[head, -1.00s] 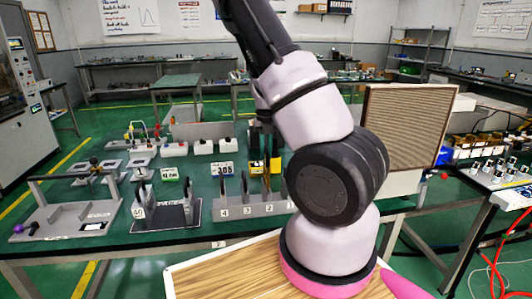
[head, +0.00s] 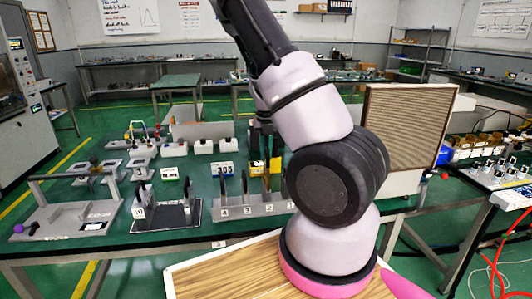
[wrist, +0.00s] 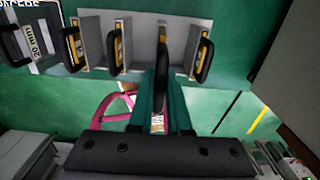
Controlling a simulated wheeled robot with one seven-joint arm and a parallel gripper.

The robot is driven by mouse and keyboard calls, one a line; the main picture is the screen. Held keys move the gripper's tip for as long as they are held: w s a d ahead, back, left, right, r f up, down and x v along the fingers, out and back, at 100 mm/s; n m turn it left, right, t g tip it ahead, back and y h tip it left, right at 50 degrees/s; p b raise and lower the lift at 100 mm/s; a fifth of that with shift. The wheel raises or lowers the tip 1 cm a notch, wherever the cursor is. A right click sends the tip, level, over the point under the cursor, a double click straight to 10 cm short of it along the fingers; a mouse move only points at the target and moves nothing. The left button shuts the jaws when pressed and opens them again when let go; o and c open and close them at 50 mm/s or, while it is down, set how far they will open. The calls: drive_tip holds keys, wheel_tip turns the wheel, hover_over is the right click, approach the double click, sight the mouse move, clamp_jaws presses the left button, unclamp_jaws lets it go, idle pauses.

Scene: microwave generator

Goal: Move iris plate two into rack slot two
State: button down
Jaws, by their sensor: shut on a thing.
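A grey rack (head: 250,209) with slots labelled 4, 3, 2 and 1 stands on the green bench; my arm hides part of its right end. My gripper (head: 263,150) points down over the slot 2 area. In the wrist view my gripper (wrist: 161,98) is shut on a dark-rimmed iris plate (wrist: 163,55), seen edge-on and lined up with the third position from the left. Other iris plates stand at both sides: two to the left, one (wrist: 115,48) the nearer, and one (wrist: 203,58) to the right. I cannot tell whether the held plate is fully seated.
A dark holder (head: 165,217) with upright plates stands left of the rack, and a grey stand (head: 67,215) with a crossbar is further left. A yellow block (head: 257,168) and a display reading 306 (head: 222,170) stand behind the rack. Green bench surface shows between them.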

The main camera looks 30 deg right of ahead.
sight(266, 174)
drive_tip(key=shift+f, duration=4.4)
drive_tip(key=c, duration=0.8)
unclamp_jaws()
wheel_tip(266, 174, up, 11)
drive_tip(key=s+a+r+n+t+y, duration=0.1)
drive_tip(key=s+a+r+n+y, duration=0.15)
drive_tip(key=a+r+n, duration=0.45)
drive_tip(key=s+a+r+n+t+y, duration=0.1)
drive_tip(key=s+a+r+n+t, duration=0.2)
drive_tip(key=r+n, duration=0.7)
drive_tip(key=s+a+r+n+t, duration=0.1)
drive_tip(key=s+r+n, duration=0.3)
drive_tip(key=n, duration=0.2)
drive_tip(key=s+a+r+n+t+h, duration=0.1)
drive_tip(key=s+r+n, duration=0.3)
drive_tip(key=s+n, duration=0.1)
drive_tip(key=s+a+r+n+t, duration=0.1)
drive_tip(key=s+r+n, duration=0.4)
drive_tip(key=n, duration=0.2)
drive_tip(key=shift+s+a+h, duration=0.2)
drive_tip(key=shift+s+h, duration=0.05)
